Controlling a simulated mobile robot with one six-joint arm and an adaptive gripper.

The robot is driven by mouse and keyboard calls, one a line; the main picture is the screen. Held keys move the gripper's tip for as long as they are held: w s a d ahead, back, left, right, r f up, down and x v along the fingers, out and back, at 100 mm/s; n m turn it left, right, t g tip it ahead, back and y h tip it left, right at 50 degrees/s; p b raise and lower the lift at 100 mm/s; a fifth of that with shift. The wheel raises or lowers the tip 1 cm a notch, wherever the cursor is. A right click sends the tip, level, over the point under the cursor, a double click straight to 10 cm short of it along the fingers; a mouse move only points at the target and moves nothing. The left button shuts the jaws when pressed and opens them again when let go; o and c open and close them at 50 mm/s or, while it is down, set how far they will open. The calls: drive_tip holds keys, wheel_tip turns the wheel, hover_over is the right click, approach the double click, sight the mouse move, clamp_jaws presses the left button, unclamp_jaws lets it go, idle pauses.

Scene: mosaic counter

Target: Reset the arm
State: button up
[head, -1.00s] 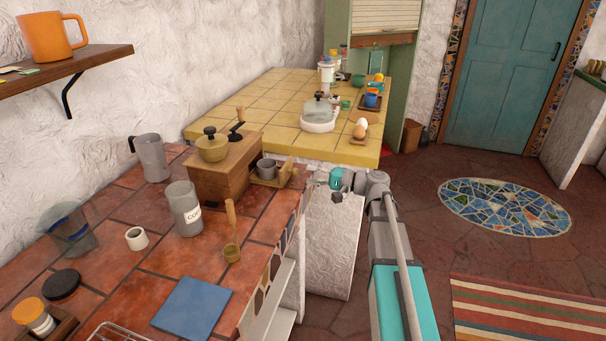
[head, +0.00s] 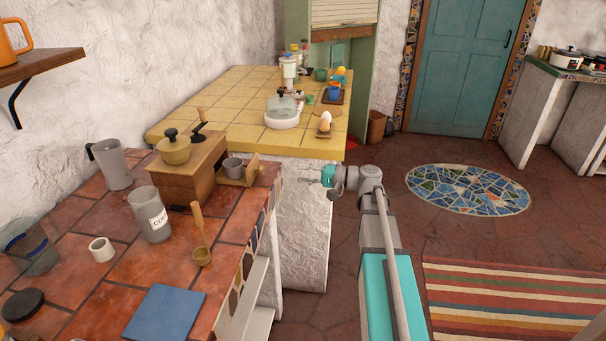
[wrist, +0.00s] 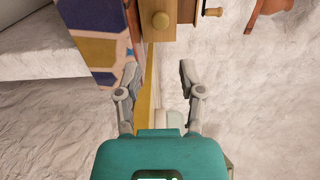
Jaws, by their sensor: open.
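My gripper (head: 312,177) is in front of the white wall below the counters, off the right edge of the red-tiled counter (head: 120,225). In the wrist view my gripper (wrist: 160,85) shows its two grey fingers spread apart with nothing between them. The wooden coffee grinder (head: 192,172) stands on the red-tiled counter, left of the gripper, with its drawer pulled out and a grey metal cup (head: 232,167) at the drawer. A wooden part with a round knob (wrist: 160,20) shows beyond the fingers in the wrist view.
The yellow-tiled counter (head: 215,100) stands behind. Open floor (head: 370,150) lies to the right, with a striped rug (head: 515,300).

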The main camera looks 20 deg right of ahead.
drive_tip(key=shift+a, duration=0.1)
drive_tip(key=s+a+f+n+g+h, duration=0.2)
drive_tip(key=s+a+f+g+h, duration=0.3)
drive_tip(key=s+a+f, duration=0.45)
drive_tip(key=s+d+f+n+g+h, duration=0.2)
drive_tip(key=s+f+n+g+h, duration=0.1)
drive_tip(key=s+f+h, duration=0.7)
wheel_tip(320, 180, up, 17)
drive_tip(key=w+h+p, duration=0.1)
drive_tip(key=p, duration=1.5)
drive_tip(key=shift+w+d+r, duration=0.15)
drive_tip(key=shift+w+d, duration=0.05)
drive_tip(key=shift+d, duration=0.1)
